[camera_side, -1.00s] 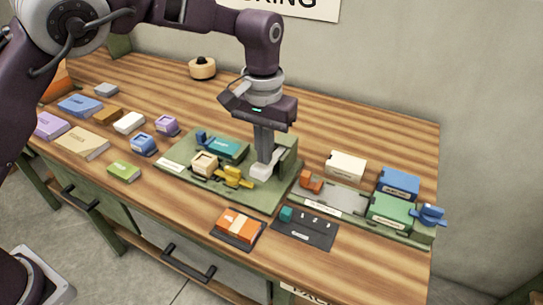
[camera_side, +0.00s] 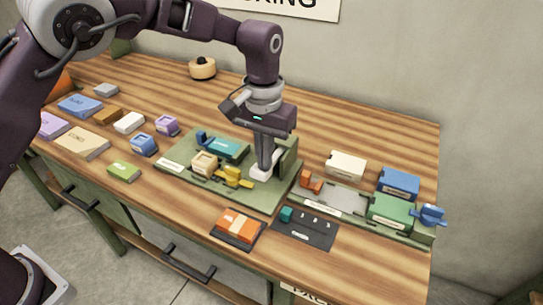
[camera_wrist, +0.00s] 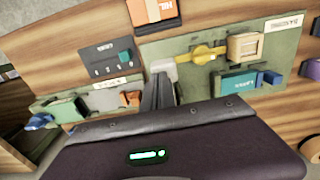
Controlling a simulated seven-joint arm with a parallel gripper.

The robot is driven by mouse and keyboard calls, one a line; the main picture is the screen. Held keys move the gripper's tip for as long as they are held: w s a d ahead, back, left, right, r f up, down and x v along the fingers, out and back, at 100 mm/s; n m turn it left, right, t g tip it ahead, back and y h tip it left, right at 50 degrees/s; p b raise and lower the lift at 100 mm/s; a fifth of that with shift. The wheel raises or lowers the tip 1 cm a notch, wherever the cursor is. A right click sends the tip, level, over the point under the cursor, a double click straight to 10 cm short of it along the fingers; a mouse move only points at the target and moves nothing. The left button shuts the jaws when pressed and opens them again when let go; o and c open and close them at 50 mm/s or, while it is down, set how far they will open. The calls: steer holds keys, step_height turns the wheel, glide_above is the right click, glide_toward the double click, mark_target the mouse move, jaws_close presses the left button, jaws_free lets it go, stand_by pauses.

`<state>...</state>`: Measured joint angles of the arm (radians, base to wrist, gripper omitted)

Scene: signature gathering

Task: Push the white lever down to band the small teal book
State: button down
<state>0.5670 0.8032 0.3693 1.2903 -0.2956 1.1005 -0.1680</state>
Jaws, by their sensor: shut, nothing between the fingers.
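The small teal book (camera_side: 229,148) lies flat on the green banding station (camera_side: 178,158), beside a blue block. It also shows in the wrist view (camera_wrist: 240,84). The white lever (camera_side: 261,174) is on the right part of the station, beside a green upright block. In the wrist view the white lever (camera_wrist: 161,65) lies just past my fingertips. My gripper (camera_side: 264,164) is shut and empty, pointing down, with its fingertips at the top of the lever and apparently touching it. The fingers cover part of the lever. A yellow piece (camera_side: 233,177) lies left of it.
A cream box (camera_side: 205,163) stands on the station. To the right is a second green station (camera_side: 345,199) with an orange piece and a green block. A dark panel (camera_side: 307,232) and an orange bundle (camera_side: 238,224) lie in front. Several books lie at left.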

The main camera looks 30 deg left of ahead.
mark_target(265, 174)
steer(key=shift+f, duration=2.5)
stand_by(0.4)
steer(key=shift+r, duration=4.55)
steer(key=s+a+r+t+h, duration=0.1)
steer(key=s+a+r+t, duration=0.1)
steer(key=s+a+r, duration=1)
steer(key=s+a+t, duration=0.1)
steer(key=s+a, duration=0.1)
steer(key=s, duration=0.6)
steer(key=s+a+f+t+y, duration=0.1)
steer(key=s+a+t, duration=0.1)
steer(key=s, duration=0.7)
steer(key=shift+s+a+f+t, duration=0.2)
steer(key=shift+s+a+t, duration=0.1)
steer(key=shift+a, duration=0.55)
steer(key=shift+w, duration=0.1)
